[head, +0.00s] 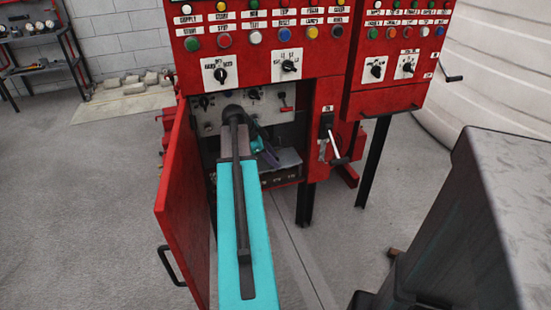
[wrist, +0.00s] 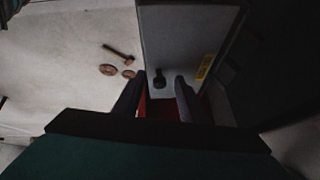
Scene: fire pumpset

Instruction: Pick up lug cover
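My gripper (wrist: 158,84) is open, its two dark fingers apart, with a dark knob (wrist: 158,79) of a pale grey plate seen between them. The plate (wrist: 185,38) has a yellow label on its right side; it may be the lug cover, but I cannot tell for sure. Whether the fingers touch the knob is unclear. In the head view my gripper (head: 266,153) is inside the open lower bay of the red cabinet (head: 325,95), partly hidden by my arm. A grey box (head: 288,158) sits low in that bay beside it.
The red cabinet door (head: 178,205) stands open left of my arm. A lever switch (head: 329,140) is right of the bay. A dark grey housing (head: 470,220) fills the right foreground. In the wrist view, a hammer-shaped piece (wrist: 118,53) and two coppery discs (wrist: 107,70) lie left.

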